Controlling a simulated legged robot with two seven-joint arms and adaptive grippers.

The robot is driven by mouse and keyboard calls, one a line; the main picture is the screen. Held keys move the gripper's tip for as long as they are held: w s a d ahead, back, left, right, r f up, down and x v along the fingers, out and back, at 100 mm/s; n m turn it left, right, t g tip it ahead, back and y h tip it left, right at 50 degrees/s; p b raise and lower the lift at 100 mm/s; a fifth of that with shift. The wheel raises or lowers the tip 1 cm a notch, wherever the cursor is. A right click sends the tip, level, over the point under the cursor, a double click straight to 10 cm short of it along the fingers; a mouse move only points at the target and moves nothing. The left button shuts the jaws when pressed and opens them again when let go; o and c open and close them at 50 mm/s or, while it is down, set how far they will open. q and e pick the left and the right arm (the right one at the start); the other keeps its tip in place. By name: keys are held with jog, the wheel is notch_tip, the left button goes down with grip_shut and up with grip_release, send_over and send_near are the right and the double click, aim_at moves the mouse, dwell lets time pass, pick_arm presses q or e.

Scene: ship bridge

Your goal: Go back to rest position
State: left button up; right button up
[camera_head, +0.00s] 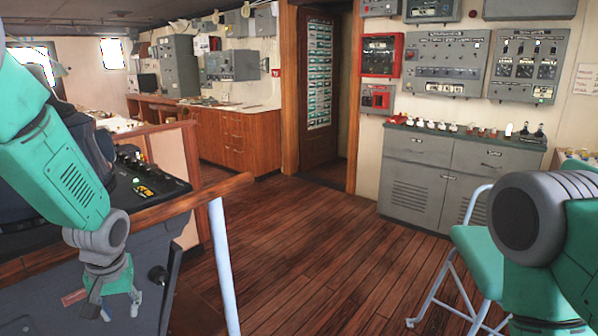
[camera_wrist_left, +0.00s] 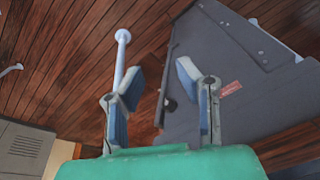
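My left gripper (camera_head: 121,305) hangs at the lower left in the head view, in front of the grey side of the console (camera_head: 60,285). In the left wrist view my left gripper (camera_wrist_left: 158,85) has its two fingers spread apart with nothing between them. The wooden floor and the console's grey side (camera_wrist_left: 235,75) show beyond the fingers. My right arm comes in at the right edge of the head view; its gripper is not visible.
A wooden rail (camera_head: 150,207) on a pale post (camera_head: 223,265) is close to my left arm. A green chair (camera_head: 475,255) stands near my right arm. Grey cabinets (camera_head: 418,180) line the back wall. The middle floor (camera_head: 300,240) is clear.

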pick_arm(q)
jog(key=s+d+f+m+h+b, duration=0.1)
jog(key=s+f+m, duration=0.1)
jog(key=s+f, duration=0.85)
jog(key=s+d+f+m+b, duration=0.1)
jog(key=s+d+f, duration=0.2)
jog(key=s+f, duration=0.3)
jog(key=s+d+f+m+b, duration=0.1)
jog(key=s+f, duration=0.6)
jog(key=s, duration=0.7)
jog(key=shift+s+d+f+m+g+h, duration=0.2)
jog(key=shift+s+d+m+g+h, duration=0.3)
jog(key=shift+d, duration=0.65)
pick_arm(e)
jog(key=shift+s+a+f, duration=0.1)
jog(key=shift+a+f, duration=0.05)
jog(key=shift+f, duration=1.7)
pick_arm(q)
jog(key=shift+w+a, duration=0.1)
jog(key=shift+w, duration=0.1)
pick_arm(e)
jog(key=shift+a, duration=0.1)
